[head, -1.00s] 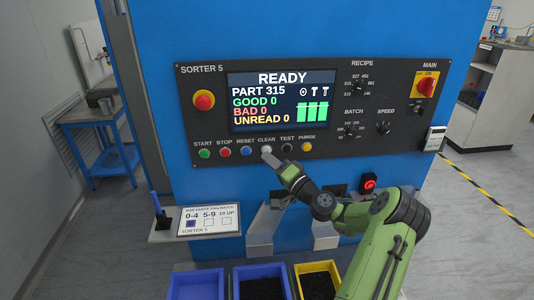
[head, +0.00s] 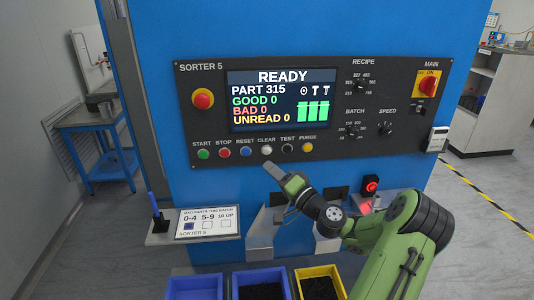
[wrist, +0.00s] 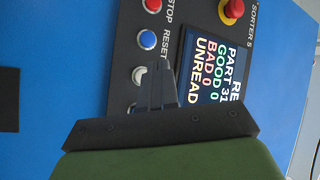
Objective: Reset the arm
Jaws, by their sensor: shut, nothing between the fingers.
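My green arm reaches up from the lower right in the head view. My gripper (head: 268,166) is shut and empty, just below the white CLEAR button (head: 267,151). I cannot tell from the pictures whether the fingers touch the panel.
The black panel (head: 330,170) carries a screen (head: 282,101) reading READY, PART 315 and zero counts. A red stop knob (head: 203,99) and a row of buttons are on it. Blue and yellow bins (head: 195,294) stand below. A sign shelf (head: 180,237) juts out at left.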

